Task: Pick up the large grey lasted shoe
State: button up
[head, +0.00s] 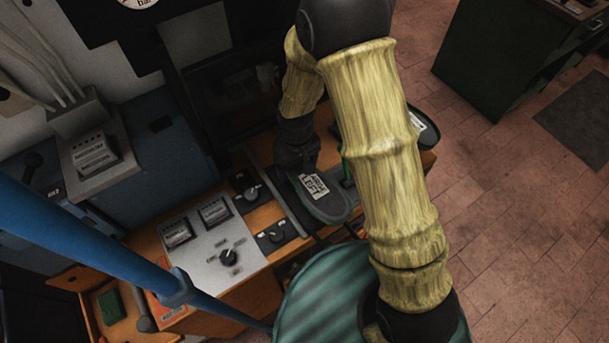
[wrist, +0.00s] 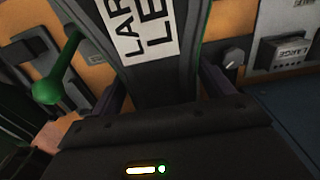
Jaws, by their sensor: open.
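The large grey lasted shoe (head: 336,208) lies on the bench in the head view, sole side up, with a white label on it. In the wrist view the shoe (wrist: 160,80) runs up the middle, and its label reads in part "LAR" and "LE". My gripper (head: 298,162) is over one end of the shoe, pointing down. In the wrist view my gripper's (wrist: 160,92) two fingers stand open, one on each side of the shoe. I cannot tell whether they touch it. My gripper's body hides the near end of the shoe.
A green-knobbed lever (wrist: 50,88) stands beside the shoe. Another dark labelled item (head: 424,128) is partly behind my arm. A blue pole (head: 85,235) crosses the left foreground.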

jog(key=c, duration=1.3)
jog(key=shift+o, duration=0.2)
jog(key=shift+r, duration=0.1)
